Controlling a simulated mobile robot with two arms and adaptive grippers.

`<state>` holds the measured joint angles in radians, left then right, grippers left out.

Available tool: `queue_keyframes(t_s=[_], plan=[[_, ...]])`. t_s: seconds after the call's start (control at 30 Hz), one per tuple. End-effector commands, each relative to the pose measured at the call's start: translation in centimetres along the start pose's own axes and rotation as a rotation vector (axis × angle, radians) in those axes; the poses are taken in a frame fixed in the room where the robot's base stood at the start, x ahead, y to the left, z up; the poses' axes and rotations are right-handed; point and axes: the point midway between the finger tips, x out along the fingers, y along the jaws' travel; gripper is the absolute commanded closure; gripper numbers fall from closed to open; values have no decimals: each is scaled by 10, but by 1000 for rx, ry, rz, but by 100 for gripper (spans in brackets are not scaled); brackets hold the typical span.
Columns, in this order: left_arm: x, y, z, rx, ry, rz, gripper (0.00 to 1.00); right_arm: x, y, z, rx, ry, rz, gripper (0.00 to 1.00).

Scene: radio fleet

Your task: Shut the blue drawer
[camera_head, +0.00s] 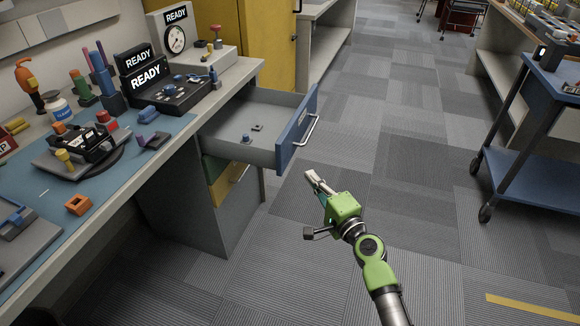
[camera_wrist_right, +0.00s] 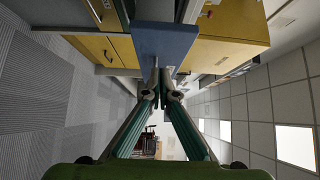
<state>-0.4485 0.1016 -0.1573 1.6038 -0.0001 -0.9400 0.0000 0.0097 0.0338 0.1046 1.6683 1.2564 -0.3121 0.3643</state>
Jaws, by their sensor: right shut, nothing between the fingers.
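The blue drawer (camera_head: 290,136) under the workbench stands pulled well out, its blue front facing the aisle with a silver handle (camera_head: 307,130). Its grey inside shows a few small parts. My right gripper (camera_head: 312,178) is shut and empty, in front of and below the drawer front in the head view, apart from the handle as far as I can see. In the right wrist view the shut fingertips (camera_wrist_right: 160,88) lie close below the blue front (camera_wrist_right: 165,42) in the picture; I cannot tell whether they touch. My left gripper is not in view.
The workbench (camera_head: 240,75) on the left carries several tools and devices. A yellow drawer (camera_head: 231,181) below the blue one is shut. A yellow cabinet (camera_head: 270,45) stands behind. A blue cart (camera_head: 545,115) is at right. The carpeted aisle between is clear.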

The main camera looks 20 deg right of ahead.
Motion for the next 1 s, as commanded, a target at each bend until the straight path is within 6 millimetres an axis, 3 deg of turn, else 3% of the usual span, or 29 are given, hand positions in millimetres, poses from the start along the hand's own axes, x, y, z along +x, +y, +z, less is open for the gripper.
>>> queue_keyframes(t_s=[0.2, 0.4, 1.0], plan=[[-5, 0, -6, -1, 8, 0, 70, 45, 0, 0, 1, 0, -1, 100], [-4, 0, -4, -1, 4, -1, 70, 67, 0, 19, 2, -1, 0, 100], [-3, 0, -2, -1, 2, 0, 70, 76, 1, 28, -1, 0, 1, 100]])
